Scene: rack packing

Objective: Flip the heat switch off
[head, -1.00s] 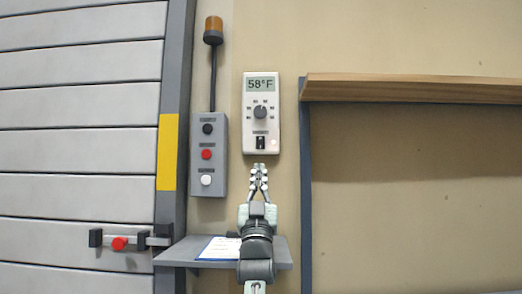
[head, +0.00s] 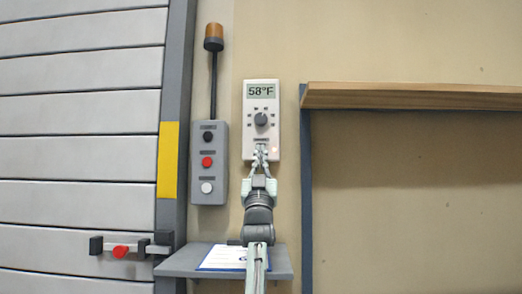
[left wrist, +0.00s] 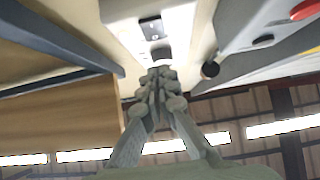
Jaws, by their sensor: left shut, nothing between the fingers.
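The white thermostat (head: 248,137) hangs on the wall and its display reads 58°F. Its round grey dial (head: 261,119) sits mid-panel, and a small pinkish light (head: 273,149) glows at the lower right. My left gripper (head: 260,151) is shut and empty, its tips in front of the thermostat's lower part, hiding the heat switch in the head view. In the left wrist view, the dark switch (left wrist: 152,28) shows on the pale panel, beyond the shut fingertips (left wrist: 160,76). I cannot tell whether they touch the panel, or the switch's position. My right gripper is out of view.
A grey button box (head: 209,173) with black, red and white buttons and an amber beacon (head: 213,37) stands close left of the thermostat. A grey shelf (head: 182,264) with a paper is below. A blue post (head: 306,190) and wooden ledge (head: 420,97) are right.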

